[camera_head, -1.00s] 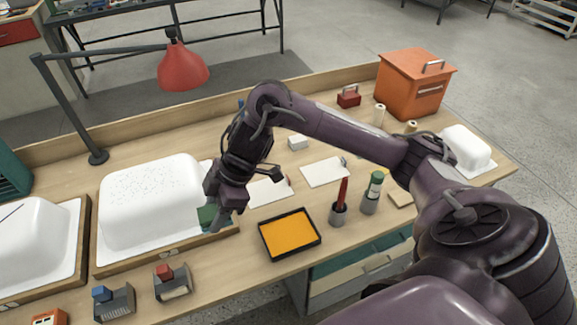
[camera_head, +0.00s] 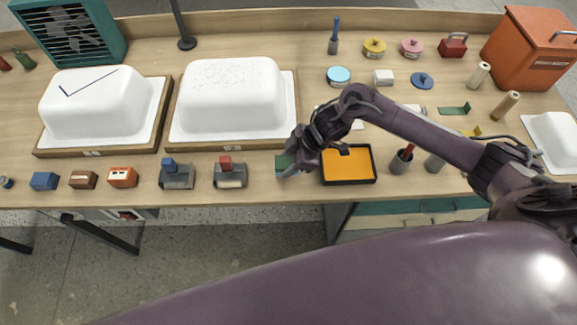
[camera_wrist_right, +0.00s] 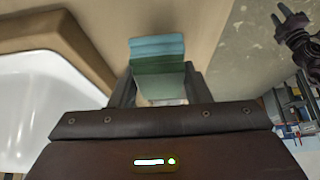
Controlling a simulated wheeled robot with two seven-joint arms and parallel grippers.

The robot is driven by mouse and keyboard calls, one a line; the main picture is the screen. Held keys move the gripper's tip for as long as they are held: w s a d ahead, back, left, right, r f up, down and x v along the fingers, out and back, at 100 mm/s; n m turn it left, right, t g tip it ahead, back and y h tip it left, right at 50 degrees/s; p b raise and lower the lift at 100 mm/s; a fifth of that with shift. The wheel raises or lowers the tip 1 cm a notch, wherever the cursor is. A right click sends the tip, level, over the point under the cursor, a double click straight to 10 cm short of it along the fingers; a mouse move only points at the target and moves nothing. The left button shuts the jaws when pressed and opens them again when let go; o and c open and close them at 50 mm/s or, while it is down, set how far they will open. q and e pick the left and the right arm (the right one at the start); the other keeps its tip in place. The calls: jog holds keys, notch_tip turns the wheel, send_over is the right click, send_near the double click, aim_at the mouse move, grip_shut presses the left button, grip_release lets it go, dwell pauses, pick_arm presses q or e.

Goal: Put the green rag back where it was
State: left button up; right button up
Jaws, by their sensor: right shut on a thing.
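The green rag (camera_head: 284,162) is a small folded block, green with a teal-blue part. My right gripper (camera_head: 293,165) is shut on it near the table's front edge, between the middle tub's board and the orange tray. In the right wrist view the rag (camera_wrist_right: 158,62) sits between the two fingers (camera_wrist_right: 158,88), its teal end pointing away from the palm. I cannot tell if it touches the table. A dark gripper-like part, probably my left gripper (camera_wrist_right: 288,22), shows at the upper right of the wrist view; its jaw state is unclear.
The middle white tub shell (camera_head: 232,95) stands left of the gripper on a wooden-edged board (camera_head: 190,146). A black-rimmed orange tray (camera_head: 348,165) is close on the right, then a grey cup (camera_head: 401,162). A grey block with a red top (camera_head: 229,175) stands left.

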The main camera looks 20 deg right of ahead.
notch_tip(320, 180, down, 3)
jog(key=shift+d+f, duration=0.1)
jog(key=shift+f, duration=0.05)
pick_arm(q)
jog(key=shift+a+r, duration=0.15)
jog(key=shift+a, duration=0.15)
jog(key=shift+a, duration=0.15)
pick_arm(e)
jog(key=shift+f, duration=0.15)
jog(key=o, duration=1)
jog(key=shift+o, duration=0.2)
jog(key=shift+r, duration=0.3)
pick_arm(q)
jog(key=shift+f+b, duration=0.45)
jog(key=shift+f, duration=0.1)
pick_arm(e)
jog(key=v, duration=1.1)
jog(key=shift+s+d+r, duration=0.15)
jog(key=shift+d+r, duration=0.05)
jog(key=shift+r, duration=0.1)
